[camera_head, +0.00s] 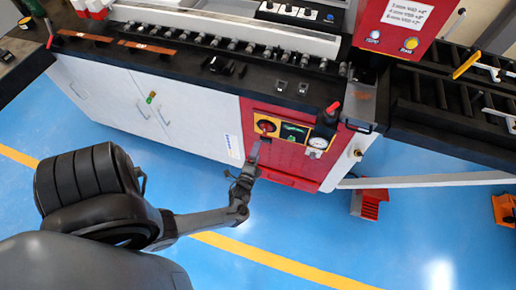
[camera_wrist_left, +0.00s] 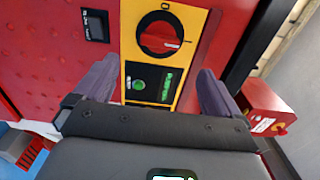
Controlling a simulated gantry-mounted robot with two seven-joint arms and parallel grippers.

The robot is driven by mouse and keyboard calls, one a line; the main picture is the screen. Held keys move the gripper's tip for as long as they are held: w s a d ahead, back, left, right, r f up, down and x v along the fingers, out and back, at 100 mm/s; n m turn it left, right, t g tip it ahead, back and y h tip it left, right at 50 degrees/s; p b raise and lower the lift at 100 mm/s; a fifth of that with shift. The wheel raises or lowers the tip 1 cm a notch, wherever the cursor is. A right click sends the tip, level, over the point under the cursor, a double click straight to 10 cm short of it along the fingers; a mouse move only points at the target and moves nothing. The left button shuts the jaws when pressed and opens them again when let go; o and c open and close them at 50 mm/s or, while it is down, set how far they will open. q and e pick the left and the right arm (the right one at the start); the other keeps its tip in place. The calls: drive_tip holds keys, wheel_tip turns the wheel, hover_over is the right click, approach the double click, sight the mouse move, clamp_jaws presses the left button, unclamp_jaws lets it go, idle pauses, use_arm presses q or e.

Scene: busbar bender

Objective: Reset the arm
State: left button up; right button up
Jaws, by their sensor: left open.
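My left arm comes in from the left in the head view, and its left gripper (camera_head: 247,163) is in front of the red cabinet panel (camera_head: 283,163). In the left wrist view the two fingers of the left gripper (camera_wrist_left: 157,88) stand apart with nothing between them. Beyond them is a yellow control plate with a red rotary knob (camera_wrist_left: 160,36), a green button (camera_wrist_left: 138,85) and a green-lit display (camera_wrist_left: 166,87). The knob (camera_head: 266,127) also shows in the head view, just above the fingertips. Whether the fingers touch the panel is unclear. My right gripper is not in view.
A long machine bench (camera_head: 180,65) with white cabinets (camera_head: 150,110) runs across the back. A gauge (camera_head: 318,143) is right of the display. A red foot pedal (camera_head: 370,203) stands on the blue floor (camera_head: 330,235), which is mostly clear. A roller conveyor (camera_head: 445,100) is at right.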

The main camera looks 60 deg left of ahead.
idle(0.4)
use_arm(q)
drive_tip(key=d+r+n+g+h, duration=0.2)
drive_tip(key=d+r+h, duration=0.35)
drive_tip(key=d, duration=0.35)
drive_tip(key=d+r+n+g+h, duration=0.1)
drive_tip(key=d+r+n+h, duration=0.2)
drive_tip(key=d+r+h, duration=0.45)
drive_tip(key=s+d+r+n+g, duration=0.2)
drive_tip(key=s+d+r+g, duration=0.2)
drive_tip(key=s+d+g, duration=0.4)
wheel_tip(320, 180, up, 28)
drive_tip(key=s+t+p, duration=0.1)
drive_tip(key=s+p, duration=0.1)
drive_tip(key=p, duration=2.7)
drive_tip(key=shift+a+t, duration=0.3)
drive_tip(key=shift+a, duration=0.1)
drive_tip(key=shift+r, duration=0.1)
